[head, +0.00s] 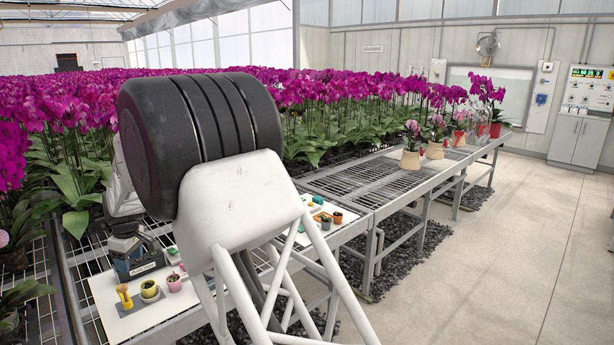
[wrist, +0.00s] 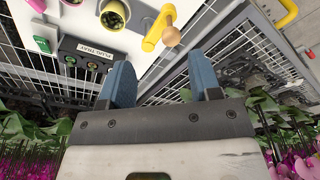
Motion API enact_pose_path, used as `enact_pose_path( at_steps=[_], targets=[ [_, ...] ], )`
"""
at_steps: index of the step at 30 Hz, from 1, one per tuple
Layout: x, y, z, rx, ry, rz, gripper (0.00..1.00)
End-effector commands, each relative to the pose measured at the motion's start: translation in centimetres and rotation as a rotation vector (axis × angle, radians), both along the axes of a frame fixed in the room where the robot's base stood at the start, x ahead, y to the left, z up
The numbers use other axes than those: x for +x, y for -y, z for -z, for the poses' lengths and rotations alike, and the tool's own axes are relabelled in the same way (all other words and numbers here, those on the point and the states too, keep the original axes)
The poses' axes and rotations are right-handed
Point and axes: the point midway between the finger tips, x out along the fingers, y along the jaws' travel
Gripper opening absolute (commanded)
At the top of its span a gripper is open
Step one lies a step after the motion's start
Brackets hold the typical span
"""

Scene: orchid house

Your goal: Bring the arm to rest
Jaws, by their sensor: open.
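My gripper (wrist: 163,80) shows in the wrist view with its two blue fingers spread apart and nothing between them. Beyond the fingertips are bare bench mesh and the edge of a white board (wrist: 113,42). In the head view my arm's large links fill the middle left, and my gripper is hard to make out there. A dark box labelled PLUG TRAY (wrist: 85,57) lies left of the fingers, apart from them. A yellow tool with a round wooden end (wrist: 158,32) lies on the board beyond the fingertips.
A yellow pot (head: 149,291) and a pink pot (head: 174,284) stand on the near board. More small pots, including a terracotta one (head: 337,217), stand farther along. Dense magenta orchids (head: 360,100) fill the left and back. The mesh bench (head: 365,185) has free room, and the floor (head: 500,260) is clear.

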Motion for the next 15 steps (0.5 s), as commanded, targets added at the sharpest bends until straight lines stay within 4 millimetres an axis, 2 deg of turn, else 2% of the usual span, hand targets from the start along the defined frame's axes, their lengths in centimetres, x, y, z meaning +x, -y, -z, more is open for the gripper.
enact_pose_path(
  at_steps=[1, 8, 15],
  targets=[
    [0.4, 1.5, -1.1, 0.002, 0.003, 0.023, 0.57],
    [1.0, 8.8, -5.0, 0.003, 0.005, 0.133, 0.57],
    [0.9, 16.5, -8.8, 0.005, 0.009, 0.253, 0.57]
  ],
)
